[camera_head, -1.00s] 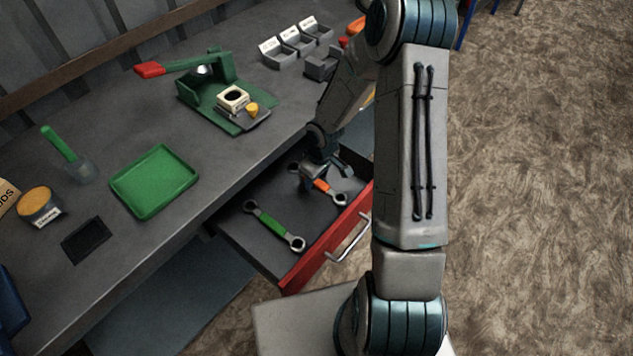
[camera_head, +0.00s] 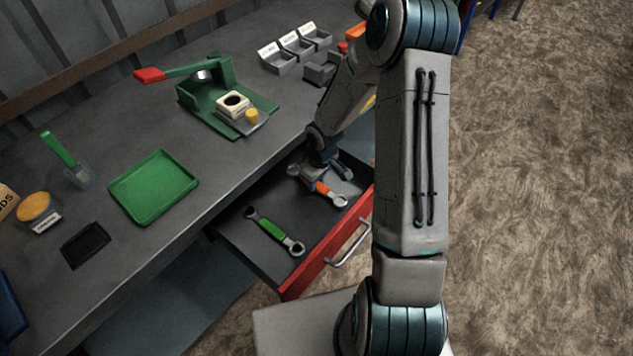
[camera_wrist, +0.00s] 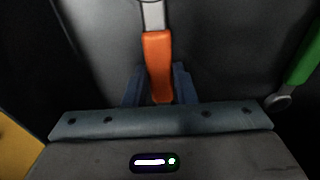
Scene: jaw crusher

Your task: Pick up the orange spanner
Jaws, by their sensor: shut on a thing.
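The orange spanner (camera_head: 323,188) is in the open drawer, at its far right part in the head view. It has an orange handle and metal ends. My gripper (camera_head: 313,175) is at the spanner, partly hidden by my own wrist. In the wrist view the orange spanner (camera_wrist: 157,60) runs up from between the two dark fingers of my gripper (camera_wrist: 159,85), which are shut on its handle. Its far end is cut off there. I cannot tell whether the spanner is clear of the drawer floor.
The green spanner (camera_head: 272,231) lies in the red-fronted drawer (camera_head: 318,262), left of my gripper; its edge shows in the wrist view. The bench (camera_head: 130,250) above holds a green tray (camera_head: 153,187), a green press (camera_head: 205,95) and small grey bins (camera_head: 297,46).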

